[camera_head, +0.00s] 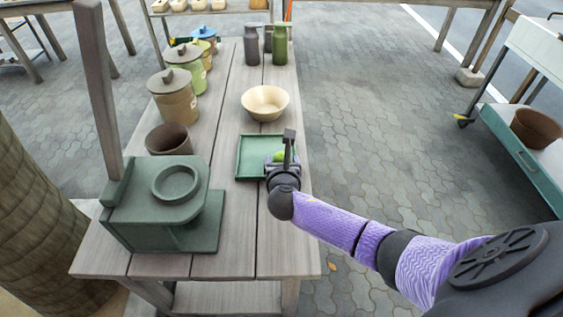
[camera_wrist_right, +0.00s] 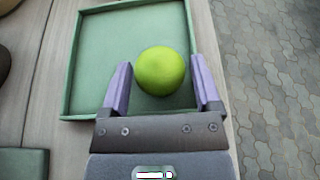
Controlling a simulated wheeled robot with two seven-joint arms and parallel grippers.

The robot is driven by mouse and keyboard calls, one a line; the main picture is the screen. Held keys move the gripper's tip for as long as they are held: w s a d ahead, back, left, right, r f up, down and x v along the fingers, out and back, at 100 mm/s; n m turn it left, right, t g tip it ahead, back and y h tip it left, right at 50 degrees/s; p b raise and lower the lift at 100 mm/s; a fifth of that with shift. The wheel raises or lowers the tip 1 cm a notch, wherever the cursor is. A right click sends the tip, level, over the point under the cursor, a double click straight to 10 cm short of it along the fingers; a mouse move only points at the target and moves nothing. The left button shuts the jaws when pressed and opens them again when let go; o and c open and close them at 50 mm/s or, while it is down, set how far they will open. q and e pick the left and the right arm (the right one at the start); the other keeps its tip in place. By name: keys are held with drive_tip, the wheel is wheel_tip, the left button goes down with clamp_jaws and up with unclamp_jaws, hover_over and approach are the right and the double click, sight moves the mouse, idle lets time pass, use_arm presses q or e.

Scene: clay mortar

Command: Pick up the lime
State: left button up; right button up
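The lime (camera_wrist_right: 160,71) is a round, bright yellow-green fruit. In the right wrist view it sits in the green tray (camera_wrist_right: 90,50), near the tray's near right side. In the head view the lime (camera_head: 280,156) is partly hidden behind my right gripper (camera_head: 283,160). The green tray (camera_head: 250,158) lies on the wooden table. In the right wrist view my right gripper (camera_wrist_right: 163,88) is open, with a purple finger on each side of the lime and a visible gap on both sides. My left gripper is not in view.
A cream bowl (camera_head: 265,102) stands behind the tray. A green scale-like device (camera_head: 168,205) and a brown pot (camera_head: 169,140) stand at left.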

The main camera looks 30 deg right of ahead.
drive_tip(key=c, duration=1)
